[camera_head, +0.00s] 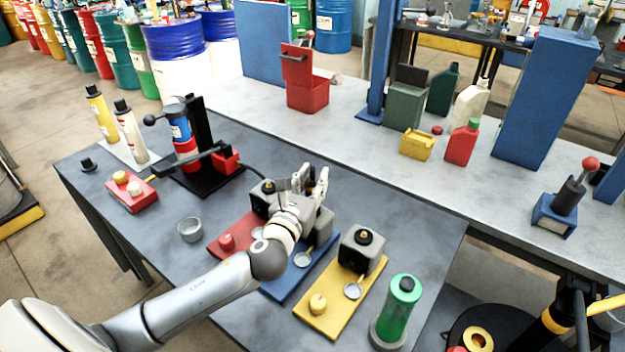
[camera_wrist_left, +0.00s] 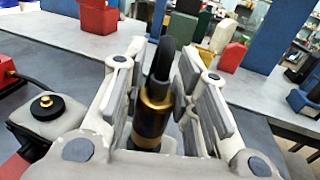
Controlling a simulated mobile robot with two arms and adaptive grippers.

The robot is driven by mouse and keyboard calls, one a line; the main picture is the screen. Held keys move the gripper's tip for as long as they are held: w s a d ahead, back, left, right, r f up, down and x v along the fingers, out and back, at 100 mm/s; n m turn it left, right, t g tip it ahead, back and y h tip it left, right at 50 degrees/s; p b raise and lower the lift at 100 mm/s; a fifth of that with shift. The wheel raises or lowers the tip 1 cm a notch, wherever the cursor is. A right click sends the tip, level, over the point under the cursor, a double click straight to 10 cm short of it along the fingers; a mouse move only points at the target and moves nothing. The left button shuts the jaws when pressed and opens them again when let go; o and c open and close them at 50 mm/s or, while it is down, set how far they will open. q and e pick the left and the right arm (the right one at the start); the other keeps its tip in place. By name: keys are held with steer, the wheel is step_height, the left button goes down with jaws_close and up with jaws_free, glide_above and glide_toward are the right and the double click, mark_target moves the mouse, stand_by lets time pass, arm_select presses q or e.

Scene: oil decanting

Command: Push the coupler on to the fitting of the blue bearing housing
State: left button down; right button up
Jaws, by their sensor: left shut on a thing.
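My left gripper (camera_head: 303,179) is above the blue plate (camera_head: 290,287) and the grey bearing housing (camera_head: 322,226) on it, and partly hides both. In the left wrist view my left gripper (camera_wrist_left: 164,62) is shut on the coupler (camera_wrist_left: 152,113), a brass cylinder with a black upper end, held roughly upright between the fingers. The black hose (camera_head: 256,174) runs from the grease pump (camera_head: 184,135) toward the gripper. The fitting on the blue housing is hidden, so I cannot tell whether the coupler touches it.
The red plate's housing (camera_head: 263,195) stands close on the left; its black cap shows in the left wrist view (camera_wrist_left: 47,106). The yellow plate's housing (camera_head: 362,249) is on the right. A green bottle (camera_head: 399,300) and a metal cup (camera_head: 190,230) stand nearby.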

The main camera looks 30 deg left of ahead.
arm_select(q)
steer(key=shift+f+b, duration=0.35)
steer(key=shift+f, duration=0.2)
steer(key=c, duration=1.1)
jaws_free()
steer(key=shift+o, duration=0.2)
steer(key=shift+s, duration=0.1)
steer(key=s+d, duration=0.1)
steer(key=s, duration=1)
steer(key=shift+s+d, duration=0.25)
steer(key=shift+s, duration=0.15)
